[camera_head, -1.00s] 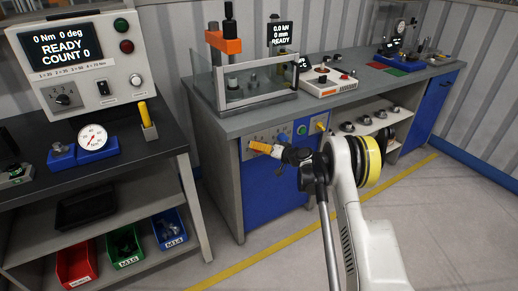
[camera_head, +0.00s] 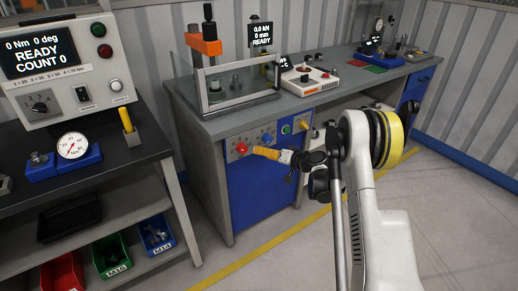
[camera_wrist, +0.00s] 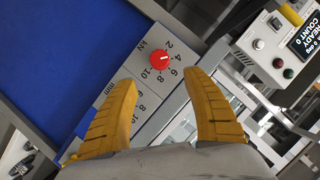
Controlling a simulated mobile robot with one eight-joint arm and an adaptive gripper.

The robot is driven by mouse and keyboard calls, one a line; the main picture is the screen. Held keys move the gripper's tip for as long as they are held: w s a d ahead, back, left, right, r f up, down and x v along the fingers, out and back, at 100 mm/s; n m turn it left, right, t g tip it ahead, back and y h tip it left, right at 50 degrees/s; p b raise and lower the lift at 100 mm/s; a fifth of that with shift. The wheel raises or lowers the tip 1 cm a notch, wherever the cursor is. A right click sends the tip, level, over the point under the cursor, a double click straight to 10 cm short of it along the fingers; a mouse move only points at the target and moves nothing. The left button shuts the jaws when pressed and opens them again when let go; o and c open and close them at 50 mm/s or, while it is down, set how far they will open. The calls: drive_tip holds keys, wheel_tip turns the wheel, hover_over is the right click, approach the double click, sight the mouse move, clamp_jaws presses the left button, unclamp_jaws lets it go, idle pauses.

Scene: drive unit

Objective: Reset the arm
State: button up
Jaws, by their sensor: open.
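My white arm (camera_head: 372,215) reaches up and left from the lower right in the head view. My gripper (camera_head: 262,152) has yellow fingers and is in front of the blue-doored press bench. In the wrist view my gripper (camera_wrist: 162,92) is open, with its two fingers apart and nothing between them. Beyond the fingertips is a red knob (camera_wrist: 159,61) on a grey panel marked with kN and mm scales. The red knob also shows in the head view (camera_head: 241,149), left of the fingers. The fingertips look apart from the knob.
A torque station (camera_head: 62,70) reading READY, COUNT 0 stands on the left bench, with a dial gauge (camera_head: 72,146) and a yellow-handled tool (camera_head: 127,121). Red, green and blue bins (camera_head: 155,234) sit below. A glass-guarded press (camera_head: 235,85) stands on the middle bench. Grey floor (camera_head: 450,215) is open at the right.

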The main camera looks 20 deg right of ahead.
drive_tip(key=s+a+r+g+h, duration=0.1)
drive_tip(key=s+a+r, duration=0.2)
drive_tip(key=s+r, duration=0.25)
drive_tip(key=s+a+r+n+g+h, duration=0.1)
drive_tip(key=s+a+r, duration=0.1)
drive_tip(key=s+r, duration=0.35)
drive_tip(key=s+a+r+g+h, duration=0.1)
drive_tip(key=s+a+r+g, duration=0.2)
drive_tip(key=r, duration=0.4)
drive_tip(key=s+d+h, duration=0.1)
drive_tip(key=s+h, duration=0.4)
drive_tip(key=s, duration=2.5)
drive_tip(key=shift+s+d+f+n, duration=0.15)
drive_tip(key=shift+s+d+n, duration=0.1)
drive_tip(key=shift+n, duration=0.15)
